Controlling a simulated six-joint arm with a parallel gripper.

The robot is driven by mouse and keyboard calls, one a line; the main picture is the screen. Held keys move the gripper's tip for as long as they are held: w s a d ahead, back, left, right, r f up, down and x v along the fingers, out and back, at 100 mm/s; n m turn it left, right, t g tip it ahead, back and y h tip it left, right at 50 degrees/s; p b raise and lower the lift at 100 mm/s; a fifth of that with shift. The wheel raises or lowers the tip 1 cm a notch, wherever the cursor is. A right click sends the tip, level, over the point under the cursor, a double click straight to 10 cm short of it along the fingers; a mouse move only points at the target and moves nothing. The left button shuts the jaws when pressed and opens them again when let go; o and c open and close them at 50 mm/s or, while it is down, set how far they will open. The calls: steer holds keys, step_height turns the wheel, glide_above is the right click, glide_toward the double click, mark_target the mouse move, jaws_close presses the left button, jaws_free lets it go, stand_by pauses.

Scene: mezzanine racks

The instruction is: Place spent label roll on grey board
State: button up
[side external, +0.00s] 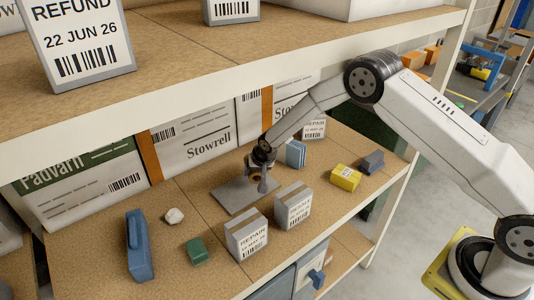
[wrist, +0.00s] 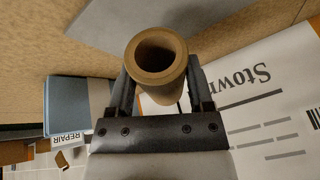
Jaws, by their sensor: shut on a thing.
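The spent label roll is a hollow brown cardboard tube (wrist: 158,62) in the wrist view, its open end facing the camera. My gripper (wrist: 160,88) is shut on it, one finger on each side. In the side view my gripper (side external: 262,180) hangs low at the grey board, and the roll is small and mostly hidden by the fingers. The grey board (side external: 232,196) is a flat plate on the brown shelf. It also shows at the top of the wrist view (wrist: 130,22). I cannot tell whether the roll touches it.
A white lump (side external: 174,216), green block (side external: 196,250) and blue object (side external: 139,248) lie left. An upper shelf (side external: 230,60) overhangs.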

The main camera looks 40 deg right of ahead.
mark_target(256, 181)
steer(key=shift+s+a+f, duration=0.25)
steer(key=shift+s+a, duration=0.05)
steer(key=shift+s, duration=0.05)
steer(key=shift+f, duration=1.5)
steer(key=shift+f, duration=0.1)
steer(key=o, duration=1.2)
steer(key=shift+v, duration=2.15)
